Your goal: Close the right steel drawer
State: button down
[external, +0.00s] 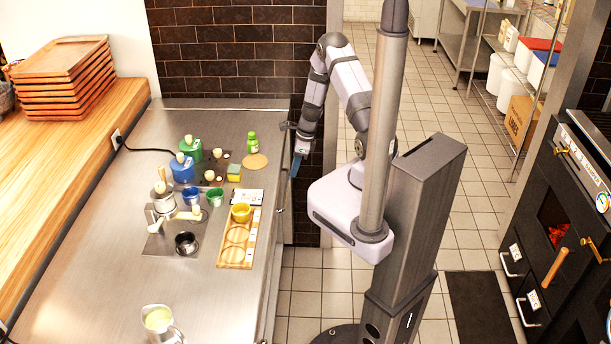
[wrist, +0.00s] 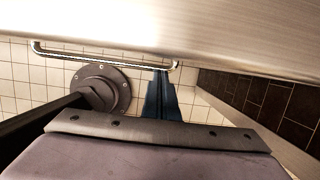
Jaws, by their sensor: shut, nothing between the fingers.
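My gripper (external: 296,164) is shut and empty, with blue fingers pointing down beside the counter's aisle-side edge. In the wrist view, the blue fingers (wrist: 161,97) are together near one end of a steel bar handle (wrist: 105,54). Whether they touch the handle I cannot tell. The handle juts from under a broad brushed-steel surface (wrist: 200,25). In the external view, a small part of a handle (external: 279,205) shows at the counter's side. The drawer's front is seen too edge-on to tell how far it stands out.
The steel counter (external: 200,290) holds a pitcher (external: 158,320), colored cups, bottles and a wooden rack (external: 236,258). A dark tiled wall (external: 240,50) stands at the counter's far end. Tiled floor (external: 305,290) is open along the counter. An oven (external: 560,220) is at far right.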

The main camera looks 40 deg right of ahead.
jog(key=shift+w+a+r, duration=0.15)
jog(key=shift+w+a, duration=0.05)
jog(key=shift+w, duration=0.05)
jog(key=shift+d, duration=0.1)
dwell(0.3)
jog(key=s+d+f+b, duration=0.1)
jog(key=s+d+b, duration=0.1)
jog(key=s+d, duration=0.1)
jog(key=v, duration=1)
jog(key=shift+s, duration=0.15)
